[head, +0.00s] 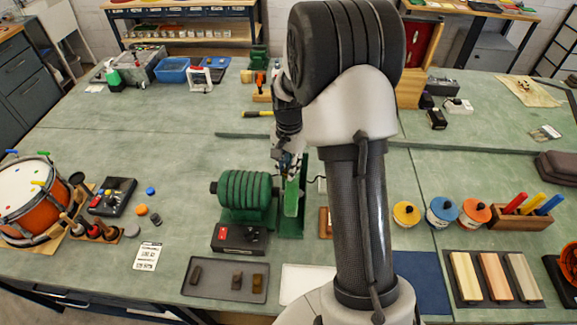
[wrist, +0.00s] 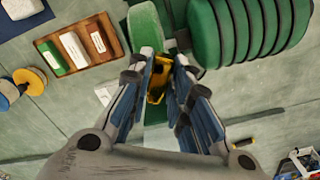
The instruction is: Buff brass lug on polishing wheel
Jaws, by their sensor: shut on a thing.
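My gripper (wrist: 165,62) is shut on the yellow brass lug (wrist: 158,82), which sits between the blue-grey fingers in the wrist view. In the head view my gripper (head: 288,160) is over the upper end of the green polishing wheel (head: 291,203), and the lug is hidden there. The wheel also shows in the wrist view (wrist: 146,25), just beyond the fingertips. The lug is very close to it; I cannot tell whether they touch. The green ribbed motor (head: 246,188) stands left of the wheel, and it shows at upper right in the wrist view (wrist: 245,30).
A black control box (head: 240,238) stands before the motor. A dark tray (head: 212,292) holds several small brownish pieces. A white sheet (head: 303,280) lies right of it. A drum (head: 30,195) stands at far left, lidded pots (head: 441,212) at right. Bench behind the motor is mostly clear.

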